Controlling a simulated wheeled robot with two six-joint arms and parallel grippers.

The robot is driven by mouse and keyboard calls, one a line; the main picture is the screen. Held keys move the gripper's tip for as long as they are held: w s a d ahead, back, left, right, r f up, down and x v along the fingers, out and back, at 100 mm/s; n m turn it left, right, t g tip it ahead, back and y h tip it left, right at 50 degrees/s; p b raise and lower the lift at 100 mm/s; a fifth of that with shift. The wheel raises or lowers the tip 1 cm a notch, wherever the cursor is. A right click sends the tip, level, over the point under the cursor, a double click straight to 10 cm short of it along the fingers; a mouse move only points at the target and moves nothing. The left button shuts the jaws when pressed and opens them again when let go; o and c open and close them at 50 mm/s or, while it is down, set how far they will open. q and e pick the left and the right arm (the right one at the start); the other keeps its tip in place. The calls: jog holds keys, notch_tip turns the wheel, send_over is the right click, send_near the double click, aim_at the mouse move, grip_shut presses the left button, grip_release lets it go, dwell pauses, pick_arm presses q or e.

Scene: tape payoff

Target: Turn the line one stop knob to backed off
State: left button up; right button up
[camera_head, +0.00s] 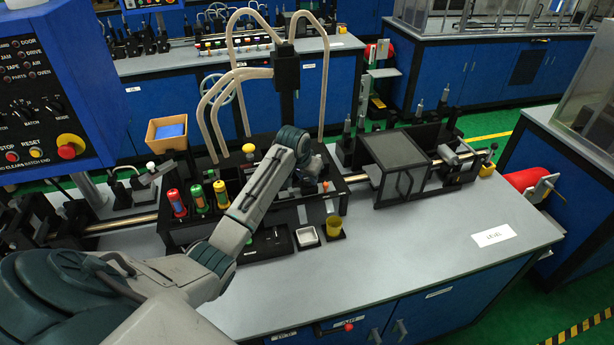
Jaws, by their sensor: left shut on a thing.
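My left arm comes in from the lower left and reaches over the black fixture on the bench. My left gripper (314,180) is at the arm's far end, low over the right part of that fixture. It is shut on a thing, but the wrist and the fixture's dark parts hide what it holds. I cannot make out the line one stop knob or how far it is turned. A small orange piece (326,185) shows just right of the gripper. My right gripper is not in view.
Red, green and yellow-topped cylinders (199,198) stand left of my forearm. A dark clear-sided guard (396,168) stands to the right.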

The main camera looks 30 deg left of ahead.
pick_arm(q)
jog(key=shift+r, duration=0.15)
jog(key=o, duration=1)
jog(key=shift+c, duration=0.2)
jog(key=b+v, duration=0.3)
jog(key=v, duration=0.7)
jog(key=shift+r+b, duration=0.3)
jog(key=shift+b, duration=0.05)
jog(key=shift+s+d+f, duration=0.1)
jog(key=shift+s+f, duration=0.05)
jog(key=shift+s, duration=0.05)
